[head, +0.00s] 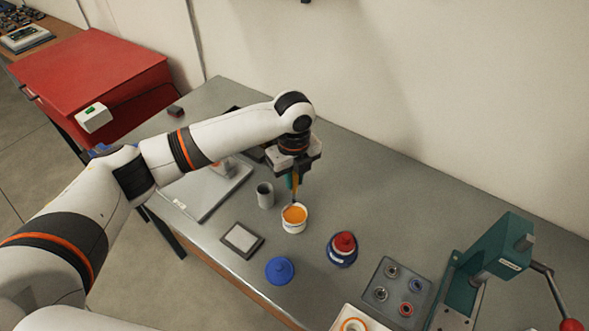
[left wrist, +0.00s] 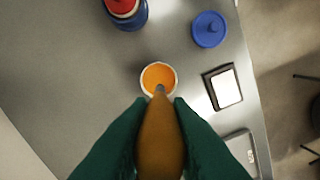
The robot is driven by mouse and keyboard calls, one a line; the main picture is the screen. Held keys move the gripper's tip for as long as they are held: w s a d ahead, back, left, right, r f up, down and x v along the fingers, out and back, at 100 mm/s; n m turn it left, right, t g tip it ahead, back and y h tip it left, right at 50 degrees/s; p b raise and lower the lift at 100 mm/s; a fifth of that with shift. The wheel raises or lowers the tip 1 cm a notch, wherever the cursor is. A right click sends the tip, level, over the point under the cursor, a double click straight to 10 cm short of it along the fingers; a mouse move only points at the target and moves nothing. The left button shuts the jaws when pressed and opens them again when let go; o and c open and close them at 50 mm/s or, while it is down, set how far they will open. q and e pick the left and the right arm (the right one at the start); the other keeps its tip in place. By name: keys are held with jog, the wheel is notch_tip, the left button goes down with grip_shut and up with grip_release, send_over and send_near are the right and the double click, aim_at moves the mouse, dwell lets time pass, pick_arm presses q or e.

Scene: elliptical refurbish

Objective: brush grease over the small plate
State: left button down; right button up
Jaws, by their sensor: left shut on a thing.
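My left gripper (head: 292,180) points down, shut on a brush (left wrist: 160,140) with a brown-orange handle. The brush is upright over the white tub of orange grease (head: 294,218). In the left wrist view the brush's tip appears at the near part of the grease tub (left wrist: 158,76); I cannot tell how deep it reaches. The small plate (head: 242,238), pale and square with a dark border, lies flat on the table to the left of the tub. It also shows in the left wrist view (left wrist: 225,88). My right gripper is not in view.
A grey cup (head: 265,196) stands just behind-left of the tub. A blue lid (head: 280,271) lies in front, and a blue jar with a red cap (head: 343,248) stands to the right. A tray of rings (head: 398,291) and a green press (head: 495,262) are farther right.

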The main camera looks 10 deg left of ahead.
aim_at(294, 192)
pick_arm(q)
jog(key=shift+w+m, duration=0.15)
jog(key=shift+m, duration=0.15)
notch_tip(294, 192, down, 6)
jog(key=b, duration=0.7)
jog(key=shift+r, duration=0.1)
jog(key=shift+f, duration=0.5)
dwell(0.6)
jog(key=shift+f+p, duration=0.15)
jog(key=shift+p, duration=0.2)
dwell(1.9)
notch_tip(294, 192, up, 7)
jog(key=p, duration=0.7)
jog(key=shift+p, duration=0.35)
dwell(0.5)
